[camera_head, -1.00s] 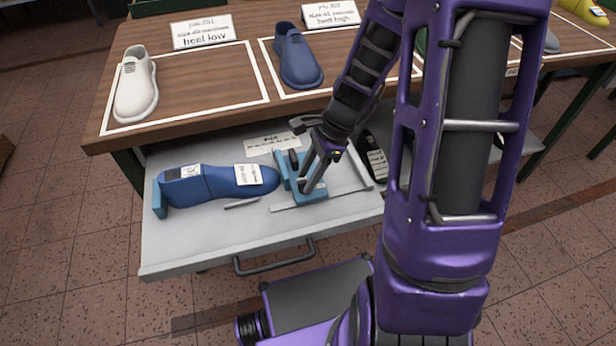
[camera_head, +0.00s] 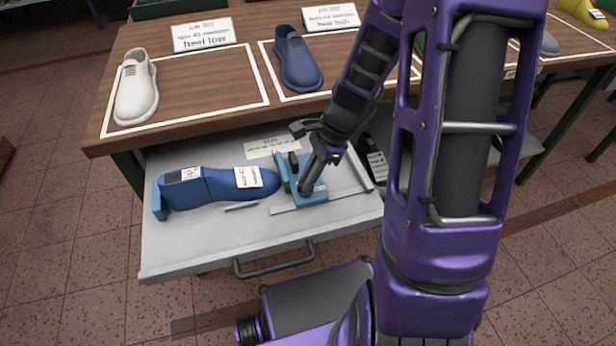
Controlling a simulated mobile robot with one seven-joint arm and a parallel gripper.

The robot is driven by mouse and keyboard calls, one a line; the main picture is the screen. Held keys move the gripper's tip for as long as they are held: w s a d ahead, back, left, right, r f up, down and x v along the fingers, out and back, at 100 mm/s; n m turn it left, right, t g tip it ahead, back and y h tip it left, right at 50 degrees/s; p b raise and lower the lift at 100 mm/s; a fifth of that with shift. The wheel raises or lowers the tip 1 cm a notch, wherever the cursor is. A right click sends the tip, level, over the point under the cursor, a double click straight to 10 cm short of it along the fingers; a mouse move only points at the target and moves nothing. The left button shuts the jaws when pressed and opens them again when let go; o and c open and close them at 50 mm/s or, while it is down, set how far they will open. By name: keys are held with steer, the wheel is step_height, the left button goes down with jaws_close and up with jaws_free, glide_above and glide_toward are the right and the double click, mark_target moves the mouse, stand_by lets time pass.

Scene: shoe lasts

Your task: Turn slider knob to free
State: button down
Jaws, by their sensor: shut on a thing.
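A light-blue slider block (camera_head: 283,168) sits on rails in the open grey drawer, close to the toe of a blue shoe last (camera_head: 207,186). A dark knob (camera_head: 293,160) stands up at the slider's back left. My gripper (camera_head: 306,186) reaches down over the slider from the upper right. Its fingers are close together at the slider's top, and they hide what they are shut on. A small white label shows on the slider beside the fingertips.
The drawer (camera_head: 205,248) is pulled out under a wooden table (camera_head: 190,88) and has a dark handle (camera_head: 275,262). A blue end stop (camera_head: 158,200) touches the last's heel. A dark labelled last (camera_head: 372,160) lies at the drawer's right. A white card (camera_head: 272,146) stands behind the slider.

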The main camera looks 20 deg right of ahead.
steer(key=shift+r, duration=0.1)
steer(key=n+g+p, duration=0.1)
steer(key=n, duration=0.1)
steer(key=n+p, duration=0.1)
steer(key=n, duration=0.1)
steer(key=shift+w+n+g+p, duration=0.15)
steer(key=shift+n+g+p, duration=0.15)
steer(key=shift+g, duration=0.1)
steer(key=n, duration=0.2)
steer(key=n+g+h+p, duration=0.1)
steer(key=n, duration=0.1)
steer(key=shift+w+a+n+g+p, duration=0.1)
steer(key=shift+n+g+p, duration=0.2)
steer(key=n+h, duration=0.1)
steer(key=n, duration=0.1)
steer(key=n+p, duration=0.1)
steer(key=n, duration=0.1)
steer(key=shift+a+g+h, duration=0.15)
steer(key=shift+g+h, duration=0.25)
steer(key=shift+n+h+p, duration=0.3)
steer(key=shift+n+h, duration=0.5)
steer(key=shift+n, duration=1.4)
steer(key=c, duration=0.9)
jaws_free()
